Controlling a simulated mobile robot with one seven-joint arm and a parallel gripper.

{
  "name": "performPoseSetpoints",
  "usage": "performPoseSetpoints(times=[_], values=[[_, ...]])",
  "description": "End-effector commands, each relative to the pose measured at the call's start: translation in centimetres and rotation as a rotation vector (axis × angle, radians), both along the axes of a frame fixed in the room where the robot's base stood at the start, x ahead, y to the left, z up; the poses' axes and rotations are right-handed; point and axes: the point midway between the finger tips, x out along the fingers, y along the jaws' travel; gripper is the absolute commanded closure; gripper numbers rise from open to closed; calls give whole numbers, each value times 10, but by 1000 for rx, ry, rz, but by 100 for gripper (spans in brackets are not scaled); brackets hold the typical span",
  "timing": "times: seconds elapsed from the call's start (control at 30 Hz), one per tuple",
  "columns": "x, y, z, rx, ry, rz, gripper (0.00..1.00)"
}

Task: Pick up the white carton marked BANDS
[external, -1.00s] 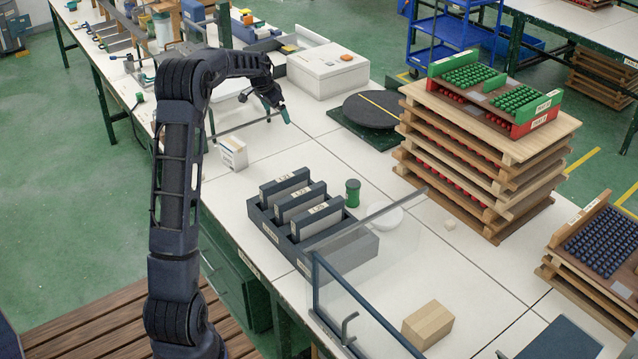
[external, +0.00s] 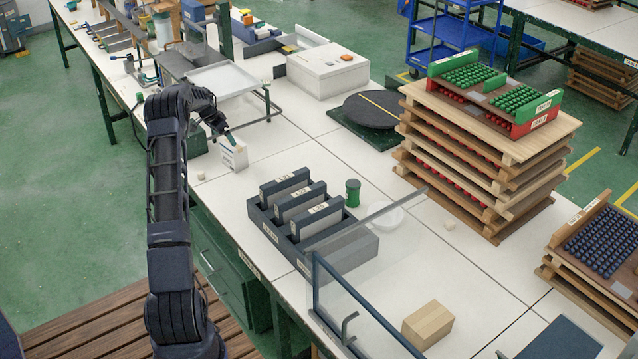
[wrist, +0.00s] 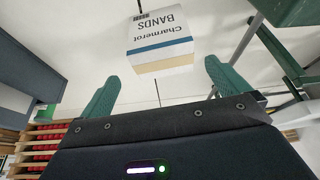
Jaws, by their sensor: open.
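The white carton (external: 234,157) stands upright on the white bench near its left edge. In the wrist view the carton (wrist: 160,42) shows its printed face upside down, with "Charmerot BANDS" and blue and tan stripes. My gripper (external: 230,138) is at the carton's top in the external view; I cannot tell there whether it touches. In the wrist view my gripper (wrist: 160,80) has its two green fingers spread wide, with the carton ahead of the gap between them. Nothing is held.
A tray on a metal frame (external: 222,80) stands just behind the carton. A small pale cube (external: 201,176) lies in front of it. A dark rack with labelled slabs (external: 330,258) stands to the right. Bare bench lies between carton and rack.

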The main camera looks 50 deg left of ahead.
Motion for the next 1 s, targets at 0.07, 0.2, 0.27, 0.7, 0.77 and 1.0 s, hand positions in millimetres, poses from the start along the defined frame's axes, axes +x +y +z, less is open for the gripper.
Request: performPoseSetpoints(times=[0.07,0.2,0.27,0.7,0.77,1.0], values=[[4,0,-10,-2,1,-1,0],[12,0,-29,-2,2,-2,0],[16,1,-35,-2,1,-2,0],[32,5,-69,-1,2,-1,0],[36,6,-76,-1,2,-1,0],[43,8,-91,1,0,0,0]])
